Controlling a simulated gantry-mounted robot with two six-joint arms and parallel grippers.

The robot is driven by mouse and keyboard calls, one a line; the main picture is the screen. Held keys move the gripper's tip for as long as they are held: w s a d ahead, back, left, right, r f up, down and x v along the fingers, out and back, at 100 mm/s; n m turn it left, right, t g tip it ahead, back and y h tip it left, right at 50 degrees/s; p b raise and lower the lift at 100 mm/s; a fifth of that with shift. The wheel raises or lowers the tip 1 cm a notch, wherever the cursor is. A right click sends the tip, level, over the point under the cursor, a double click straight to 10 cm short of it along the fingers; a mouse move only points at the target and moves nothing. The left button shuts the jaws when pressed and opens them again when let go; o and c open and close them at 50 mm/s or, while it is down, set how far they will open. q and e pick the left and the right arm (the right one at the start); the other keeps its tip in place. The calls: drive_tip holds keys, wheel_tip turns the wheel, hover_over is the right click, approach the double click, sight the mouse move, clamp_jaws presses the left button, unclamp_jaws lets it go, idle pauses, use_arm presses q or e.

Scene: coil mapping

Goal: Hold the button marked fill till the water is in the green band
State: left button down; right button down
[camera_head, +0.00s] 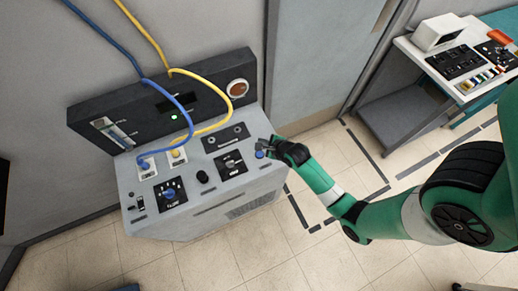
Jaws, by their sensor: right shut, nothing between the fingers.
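A grey control console (195,205) with a dark upright back panel (215,95) stands at the left. A blue round button (260,154) sits at the console's right end; its marking is too small to read. My right gripper (267,146) is shut and empty, with its tips right beside this button; I cannot tell whether they touch it. A pale upright gauge (112,132) is at the panel's left end; its water level and any green band are too small to make out. My left gripper is not in view.
A blue cable (142,76) and a yellow cable (215,90) hang down to sockets on the console. Knobs and a black knob (202,177) dot its top. A second bench (455,60) with instruments stands at the upper right. Tiled floor lies clear in front.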

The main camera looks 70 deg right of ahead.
drive_tip(key=b, duration=0.8)
hover_over(262, 156)
wheel_tip(262, 156, down, 8)
drive_tip(key=shift+r, duration=0.25)
drive_tip(key=shift+w+f, duration=0.1)
drive_tip(key=shift+f, duration=0.5)
drive_tip(key=shift+f, duration=0.15)
idle(0.9)
drive_tip(key=shift+f+b, duration=0.25)
drive_tip(key=shift+b, duration=0.15)
drive_tip(key=shift+f, duration=0.4)
idle(0.3)
idle(1.8)
drive_tip(key=shift+r+p, duration=0.7)
drive_tip(key=shift+r, duration=0.15)
